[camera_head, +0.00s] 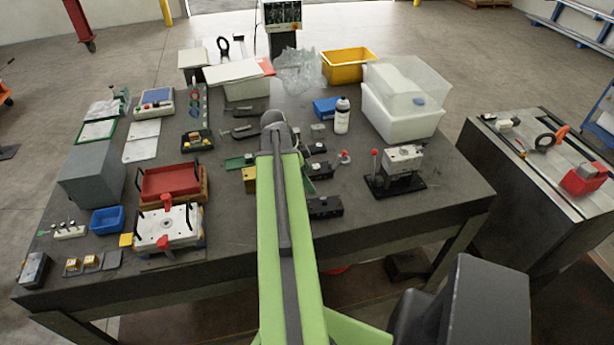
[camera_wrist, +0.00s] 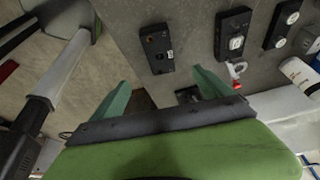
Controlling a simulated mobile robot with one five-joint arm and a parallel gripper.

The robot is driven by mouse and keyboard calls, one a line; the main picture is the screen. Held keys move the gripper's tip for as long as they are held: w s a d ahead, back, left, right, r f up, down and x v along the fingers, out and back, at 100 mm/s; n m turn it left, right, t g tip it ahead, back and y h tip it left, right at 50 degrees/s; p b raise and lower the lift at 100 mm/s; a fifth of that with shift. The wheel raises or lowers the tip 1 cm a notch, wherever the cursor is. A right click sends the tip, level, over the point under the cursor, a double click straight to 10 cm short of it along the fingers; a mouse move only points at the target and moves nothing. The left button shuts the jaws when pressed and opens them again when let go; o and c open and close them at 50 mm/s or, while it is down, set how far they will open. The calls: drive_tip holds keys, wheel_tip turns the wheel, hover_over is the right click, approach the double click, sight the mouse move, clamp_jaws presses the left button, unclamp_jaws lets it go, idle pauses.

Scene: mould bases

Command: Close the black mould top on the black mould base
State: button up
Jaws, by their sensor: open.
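Several black blocks stand in a row on the dark table. The nearest to the front edge is a flat black block with small holes (camera_head: 325,207), which also shows in the wrist view (camera_wrist: 156,50). Behind it is a black block with a pale fitting (camera_head: 319,171), seen too in the wrist view (camera_wrist: 233,35). I cannot tell for sure which block is the mould top and which is the base. My gripper (camera_wrist: 160,77) is open, its green fingers wide apart with nothing between them. The flat block lies just beyond the fingertips in the wrist view, apart from them.
A red mould (camera_head: 170,180) and a white mould (camera_head: 165,228) stand at left. Bare tabletop lies along the front edge.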

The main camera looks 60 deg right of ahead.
sight(325, 204)
drive_tip(key=b+x, duration=0.7)
drive_tip(key=x, duration=0.1)
drive_tip(key=b+x, duration=0.8)
drive_tip(key=shift+w+a+f, duration=0.1)
drive_tip(key=shift+w+f, duration=0.1)
drive_tip(key=shift+f, duration=0.05)
drive_tip(key=shift+s+f+b, duration=0.25)
drive_tip(key=shift+f+b, duration=0.2)
drive_tip(key=shift+c, duration=0.4)
clamp_jaws()
drive_tip(key=shift+r, duration=0.1)
drive_tip(key=shift+r, duration=0.1)
drive_tip(key=shift+r+p, duration=1.4)
drive_tip(key=shift+p, duration=0.2)
